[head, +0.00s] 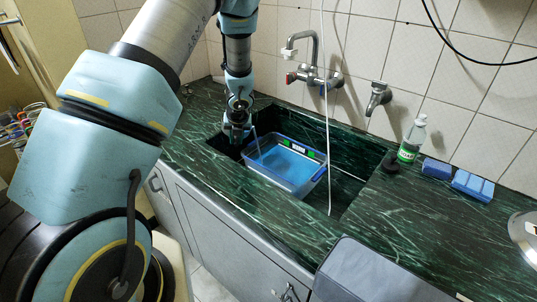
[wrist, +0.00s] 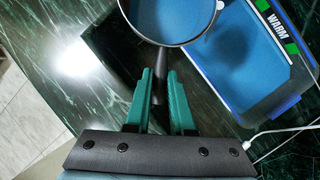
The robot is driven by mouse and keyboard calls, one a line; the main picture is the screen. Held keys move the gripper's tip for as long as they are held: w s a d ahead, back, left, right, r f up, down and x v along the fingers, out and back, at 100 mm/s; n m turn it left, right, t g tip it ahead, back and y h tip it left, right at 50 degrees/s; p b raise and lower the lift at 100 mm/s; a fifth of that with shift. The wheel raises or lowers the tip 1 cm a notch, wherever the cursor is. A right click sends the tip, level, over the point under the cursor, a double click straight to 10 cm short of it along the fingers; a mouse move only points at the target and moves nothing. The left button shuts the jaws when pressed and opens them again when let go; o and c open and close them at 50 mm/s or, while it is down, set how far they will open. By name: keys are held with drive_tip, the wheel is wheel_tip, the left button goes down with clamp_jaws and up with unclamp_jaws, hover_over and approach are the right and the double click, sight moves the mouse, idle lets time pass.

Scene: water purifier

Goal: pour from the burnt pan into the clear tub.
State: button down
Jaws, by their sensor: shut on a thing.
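The burnt pan (wrist: 213,32) is in the wrist view at the top, a round dark-rimmed pan with bluish colour inside its rim. My gripper (wrist: 161,72) has its two green fingers shut on the dark pan handle. In the head view my gripper (head: 237,132) is at the left end of the clear tub (head: 303,186), and the pan is hard to make out there. The tub, with blue trim and blue water, also shows in the wrist view (wrist: 298,72), right of the pan. I cannot tell whether anything is flowing from the pan.
The tub sits in the dark green marble sink, near the tap (head: 312,75). A green-labelled bottle (head: 411,140) and blue sponges (head: 472,185) stand on the right counter. A white cord (head: 326,110) hangs beside the tub. A grey box (head: 375,275) is at the front.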

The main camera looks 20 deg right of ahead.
drive_tip(key=shift+d+f, duration=0.15)
drive_tip(key=shift+d, duration=0.05)
drive_tip(key=shift+f, duration=0.15)
wheel_tip(320, 180, down, 8)
drive_tip(key=d+y+b, duration=0.2)
drive_tip(key=b, duration=0.3)
drive_tip(key=shift+s+d+m+t+b, duration=0.15)
drive_tip(key=shift+s+m+t+b, duration=0.15)
drive_tip(key=shift+s+t+b, duration=0.1)
idle(0.4)
drive_tip(key=shift+s+d+r+y+p, duration=0.2)
drive_tip(key=shift+d+r+y+p, duration=0.2)
drive_tip(key=shift+d+y+p, duration=0.3)
idle(0.4)
drive_tip(key=shift+s+d+f+m+t+y+b, duration=0.15)
drive_tip(key=shift+d+f+m+t+y+b, duration=0.3)
drive_tip(key=shift+d+y+b, duration=0.3)
idle(0.6)
drive_tip(key=shift+s+d+r+t+y, duration=0.1)
drive_tip(key=shift+d+r+t+y, duration=0.2)
drive_tip(key=shift+y, duration=0.45)
idle(0.6)
drive_tip(key=shift+s+d+r+m+t+y+b, duration=0.15)
drive_tip(key=shift+d+m+t+y+b, duration=0.15)
drive_tip(key=shift+y+b, duration=0.35)
drive_tip(key=shift+s+d+r+m+t+y+b, duration=0.15)
drive_tip(key=shift+d+t+y+b, duration=0.1)
drive_tip(key=shift+y+b, duration=0.4)
idle(0.9)
